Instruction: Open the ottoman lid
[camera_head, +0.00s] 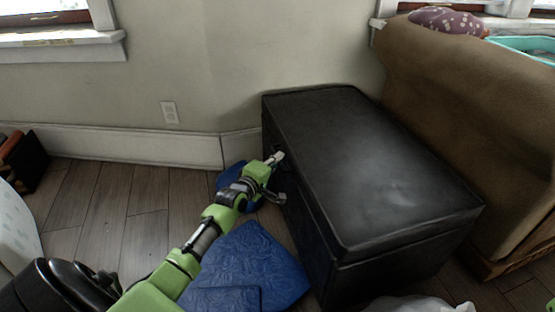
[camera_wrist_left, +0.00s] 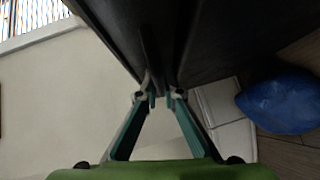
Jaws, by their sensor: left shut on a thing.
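The black ottoman (camera_head: 365,160) stands against the wall with its lid (camera_head: 370,150) down. Its dark side also fills the top of the left wrist view (camera_wrist_left: 235,35). My left gripper (camera_head: 276,160) reaches in from the left and is at the ottoman's left side, just under the lid edge. In the left wrist view my left gripper (camera_wrist_left: 163,100) has its fingertips shut on a thin dark part of the ottoman, which looks like a tab or handle (camera_wrist_left: 150,60). The exact part held is too dark to make out. My right gripper is not in view.
A brown sofa (camera_head: 465,120) stands close to the ottoman's right side. Blue cushions (camera_head: 250,262) lie on the floor left of the ottoman, under my left arm. A white bag (camera_head: 420,304) lies in front. Wooden floor (camera_head: 120,205) is free at the left.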

